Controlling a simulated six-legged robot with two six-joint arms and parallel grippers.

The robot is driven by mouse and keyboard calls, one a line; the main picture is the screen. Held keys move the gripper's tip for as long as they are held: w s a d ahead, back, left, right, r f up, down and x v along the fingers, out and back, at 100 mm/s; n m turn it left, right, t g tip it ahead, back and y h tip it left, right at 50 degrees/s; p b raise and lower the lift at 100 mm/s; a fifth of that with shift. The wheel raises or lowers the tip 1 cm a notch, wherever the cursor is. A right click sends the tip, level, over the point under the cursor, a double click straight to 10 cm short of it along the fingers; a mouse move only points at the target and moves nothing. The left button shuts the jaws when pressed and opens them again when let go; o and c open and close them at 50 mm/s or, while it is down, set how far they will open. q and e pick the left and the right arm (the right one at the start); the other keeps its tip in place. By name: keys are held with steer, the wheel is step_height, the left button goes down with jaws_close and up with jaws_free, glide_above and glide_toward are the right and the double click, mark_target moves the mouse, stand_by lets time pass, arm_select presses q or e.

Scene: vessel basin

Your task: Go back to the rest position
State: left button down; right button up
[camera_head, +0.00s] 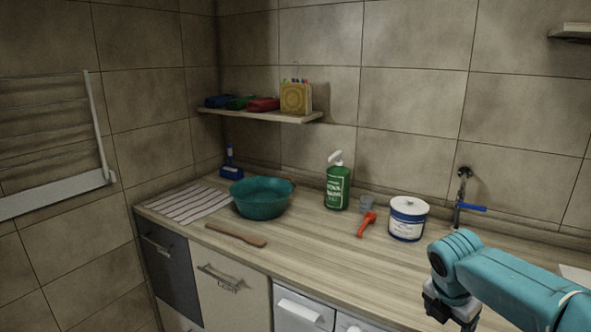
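My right arm comes in at the lower right, with its teal links in front of the counter. Its dark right gripper (450,314) points down near the bottom edge, over the counter's front, and is too small and partly cut off to tell its opening. My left gripper is out of view. On the wooden counter (320,245) stand a teal basin (262,198), a green pump bottle (338,188) and a white tub with a blue band (407,218). None of them touches the gripper.
A wooden spatula-like tool (236,235) lies near the front edge. A striped cloth (190,203) lies at left. An orange tool (366,224) and a small clear cup (367,203) sit by the tub. A blue-handled tap (470,207) is on the wall. The front middle counter is clear.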

steer(key=s+a+f+m+g+y, duration=0.1)
steer(key=s+a+f+m+y, duration=0.2)
steer(key=f, duration=0.5)
steer(key=s+a+f+m, duration=0.25)
steer(key=a+f, duration=0.25)
steer(key=f, duration=0.3)
steer(key=s+a+f+m+g+y, duration=0.15)
steer(key=a+f+m, duration=0.25)
steer(key=f, duration=0.4)
steer(key=s+a+f+m+y, duration=0.1)
steer(key=s+a+f+m, duration=0.2)
steer(key=s+f+m, duration=0.2)
steer(key=s+a+f+m+y, duration=0.1)
steer(key=s+a+f+m, duration=0.2)
steer(key=s+m, duration=0.9)
step_height(320, 180, down, 3)
steer(key=shift+s+a+r, duration=0.1)
steer(key=shift+s+a, duration=0.05)
steer(key=shift+s, duration=0.95)
steer(key=shift+y, duration=0.25)
